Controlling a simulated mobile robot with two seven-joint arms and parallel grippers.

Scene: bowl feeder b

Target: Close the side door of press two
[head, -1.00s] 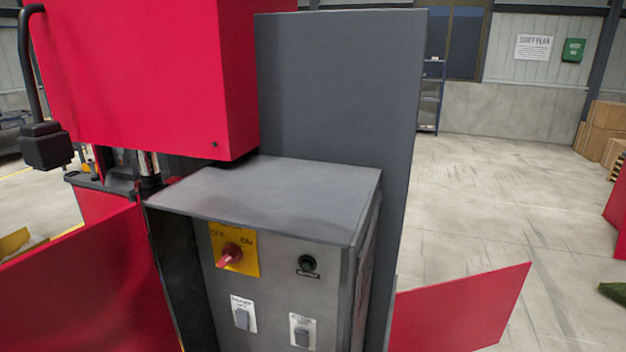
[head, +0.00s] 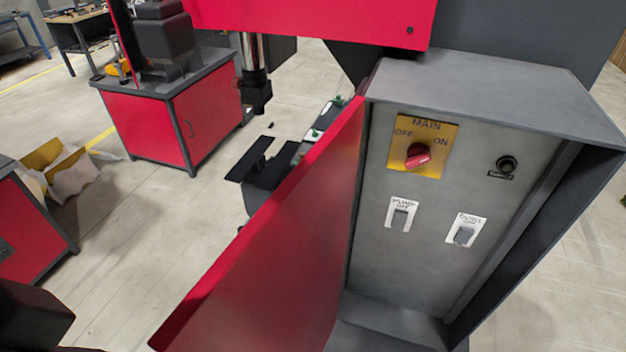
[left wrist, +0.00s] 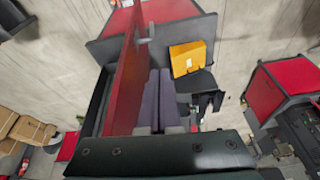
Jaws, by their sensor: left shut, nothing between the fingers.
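A red door panel (head: 275,250) stands open at the left edge of the grey control cabinet (head: 490,90) on the press, swung out toward the camera. The cabinet front beside it is uncovered. In the left wrist view a red upright panel (left wrist: 130,75), seen nearly edge-on, stands just left of my left gripper (left wrist: 160,75). Those fingers are together and empty; I cannot tell whether they touch the panel. In the head view the door hides the space behind it, where dark machine-like parts (head: 270,165) partly show. My right gripper is not in view.
The cabinet front carries a red main switch (head: 418,156) on a yellow plate. A red workstation (head: 180,120) stands behind at left, with a yellow open box (head: 55,165) on the floor. Bare floor lies between them and the door.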

